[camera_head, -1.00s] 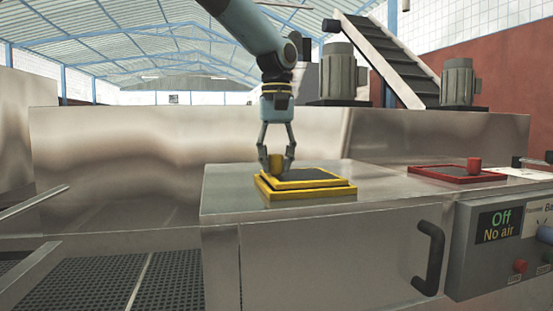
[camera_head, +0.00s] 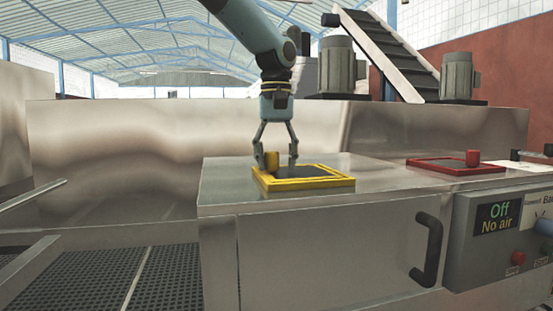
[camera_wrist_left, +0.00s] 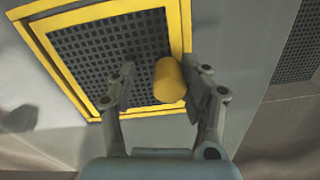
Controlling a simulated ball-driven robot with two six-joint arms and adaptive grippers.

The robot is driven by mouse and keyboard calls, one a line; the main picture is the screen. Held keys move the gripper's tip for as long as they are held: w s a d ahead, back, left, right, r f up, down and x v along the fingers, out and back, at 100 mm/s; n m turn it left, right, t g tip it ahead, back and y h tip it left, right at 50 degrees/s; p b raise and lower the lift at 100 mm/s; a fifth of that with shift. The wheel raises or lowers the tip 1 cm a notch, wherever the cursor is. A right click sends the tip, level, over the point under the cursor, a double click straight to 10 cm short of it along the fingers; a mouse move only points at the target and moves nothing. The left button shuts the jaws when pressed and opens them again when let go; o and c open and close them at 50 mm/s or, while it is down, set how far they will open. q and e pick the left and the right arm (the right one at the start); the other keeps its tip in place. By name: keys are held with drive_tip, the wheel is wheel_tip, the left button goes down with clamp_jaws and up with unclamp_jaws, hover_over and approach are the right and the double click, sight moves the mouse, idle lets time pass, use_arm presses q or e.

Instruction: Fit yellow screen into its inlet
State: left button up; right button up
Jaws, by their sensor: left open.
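The yellow screen (camera_head: 304,172) has a dark mesh and an upright yellow knob (camera_head: 271,160). It lies low within the yellow-rimmed inlet (camera_head: 312,184) on the steel machine top. The head view shows no clear step between screen and rim. In the left wrist view the mesh (camera_wrist_left: 105,48) and the yellow rims around it show, with the knob (camera_wrist_left: 169,80) at one edge. My left gripper (camera_head: 276,166) is over the knob, fingers spread on either side, open. The right finger stands close to the knob in the wrist view; contact is unclear. My right gripper is not in view.
A red-framed screen (camera_head: 456,166) with a red knob lies to the right on the same top. A control panel (camera_head: 497,225) reads "Off, No air". A black door handle (camera_head: 428,249) sticks out in front. A tall steel wall (camera_head: 130,150) stands behind.

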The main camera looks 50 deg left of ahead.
use_arm(q)
drive_tip(key=shift+r, duration=0.1)
wheel_tip(320, 180, up, 6)
drive_tip(key=shift+s+a+r, duration=0.1)
drive_tip(key=shift+s, duration=0.05)
drive_tip(key=shift+r, duration=0.55)
